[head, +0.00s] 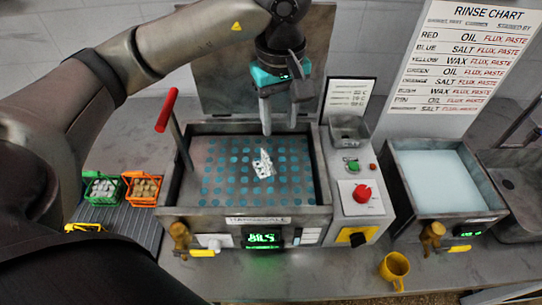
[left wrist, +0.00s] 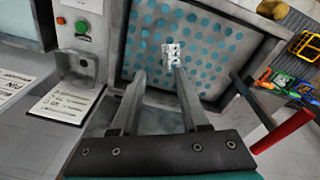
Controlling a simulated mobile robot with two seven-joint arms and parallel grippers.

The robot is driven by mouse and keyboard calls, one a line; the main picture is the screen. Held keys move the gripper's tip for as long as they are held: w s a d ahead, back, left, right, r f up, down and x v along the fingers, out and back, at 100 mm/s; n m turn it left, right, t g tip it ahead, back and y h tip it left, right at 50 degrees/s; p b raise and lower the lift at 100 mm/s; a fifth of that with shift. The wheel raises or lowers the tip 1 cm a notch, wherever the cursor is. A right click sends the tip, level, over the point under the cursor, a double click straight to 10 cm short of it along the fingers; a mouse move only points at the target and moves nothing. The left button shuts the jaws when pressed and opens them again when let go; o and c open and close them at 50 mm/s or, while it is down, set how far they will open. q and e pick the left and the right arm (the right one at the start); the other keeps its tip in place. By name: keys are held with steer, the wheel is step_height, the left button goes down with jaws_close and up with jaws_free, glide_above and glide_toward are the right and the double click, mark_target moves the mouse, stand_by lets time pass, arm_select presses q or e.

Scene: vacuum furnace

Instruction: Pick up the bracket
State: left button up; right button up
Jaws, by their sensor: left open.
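The bracket (head: 264,164) is a small light metal piece with holes. It lies on the perforated plate (head: 225,185), dotted with blue-green holes, inside the left tank. It also shows in the left wrist view (left wrist: 172,52), ahead of the fingertips and roughly between their lines. My left gripper (head: 280,130) is open and empty, pointing down above the rear right part of this tank. In the left wrist view its two fingers (left wrist: 158,76) stand apart, with the bracket beyond them. My right gripper is not in view.
A red-handled lever (head: 166,110) rises at the tank's left. Green (head: 102,188) and orange (head: 143,189) baskets stand further left. A control panel with a red knob (head: 362,193) adjoins the tank. A pale-filled basin (head: 438,180) and yellow mug (head: 394,268) are at right.

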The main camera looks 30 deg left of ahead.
arm_select(q)
steer(key=a, duration=0.2)
steer(key=y+p, duration=0.1)
glide_above(266, 155)
steer(key=f, duration=0.9)
steer(key=shift+s+d, duration=0.25)
steer(key=shift+d, duration=0.15)
steer(key=shift+w+a+f+p, duration=0.2)
steer(key=shift+f+p, duration=0.15)
steer(key=shift+f, duration=1)
steer(key=shift+w+a+f+p, duration=0.15)
steer(key=shift+f+p, duration=0.15)
steer(key=shift+f, duration=1.05)
steer(key=shift+s, duration=0.1)
jaws_close()
